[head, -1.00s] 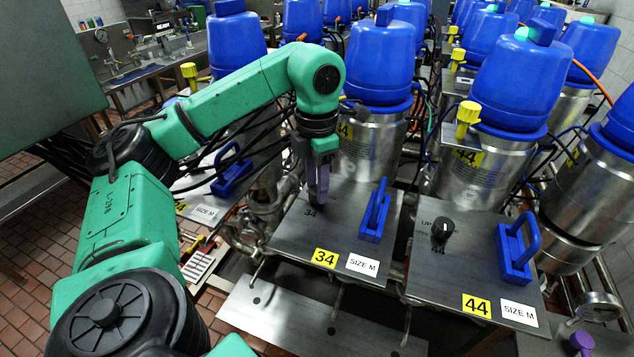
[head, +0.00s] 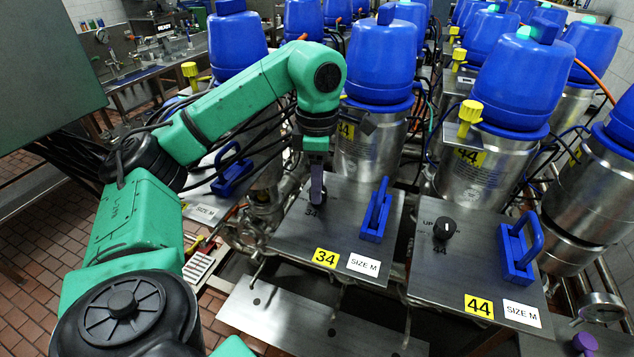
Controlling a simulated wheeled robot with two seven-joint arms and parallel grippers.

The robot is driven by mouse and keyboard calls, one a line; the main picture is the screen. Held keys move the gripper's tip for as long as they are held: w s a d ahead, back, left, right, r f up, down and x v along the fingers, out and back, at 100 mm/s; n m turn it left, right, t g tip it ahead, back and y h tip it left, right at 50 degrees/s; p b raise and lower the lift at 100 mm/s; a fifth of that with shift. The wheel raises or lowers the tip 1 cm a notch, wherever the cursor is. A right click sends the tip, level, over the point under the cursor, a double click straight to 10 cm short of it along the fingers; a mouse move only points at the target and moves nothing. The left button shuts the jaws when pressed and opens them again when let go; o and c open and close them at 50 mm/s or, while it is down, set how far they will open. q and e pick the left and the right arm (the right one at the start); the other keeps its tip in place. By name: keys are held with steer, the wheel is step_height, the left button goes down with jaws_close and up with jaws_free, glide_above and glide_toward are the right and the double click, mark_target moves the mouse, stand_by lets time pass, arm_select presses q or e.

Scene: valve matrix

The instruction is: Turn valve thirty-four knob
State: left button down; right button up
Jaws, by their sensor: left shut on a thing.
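The valve thirty-four panel (head: 300,232) is a grey metal plate with a yellow "34" label (head: 326,257) and a "SIZE M" tag. My left gripper (head: 317,198) points down at the panel's upper left and is shut on the valve thirty-four knob, which is mostly hidden behind the fingers. The printed "34" shows just beside the fingertips. A blue handle (head: 376,212) stands on the right side of the same panel. My right gripper is not in view.
The valve forty-four panel (head: 455,270) lies to the right, with a black knob (head: 444,228) and a blue handle (head: 518,250). Blue-capped steel valves (head: 380,60) stand close behind. Black cables hang behind my left arm.

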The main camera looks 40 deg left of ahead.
arm_select(q)
steer(key=m, duration=0.3)
steer(key=shift+f+m, duration=0.1)
steer(key=shift+m, duration=0.3)
steer(key=m, duration=0.3)
steer(key=shift+m+p, duration=0.3)
steer(key=shift+p, duration=0.05)
steer(key=m, duration=0.6)
steer(key=shift+d+f+p, duration=0.1)
steer(key=shift+p, duration=0.2)
steer(key=shift+c, duration=2.1)
jaws_free()
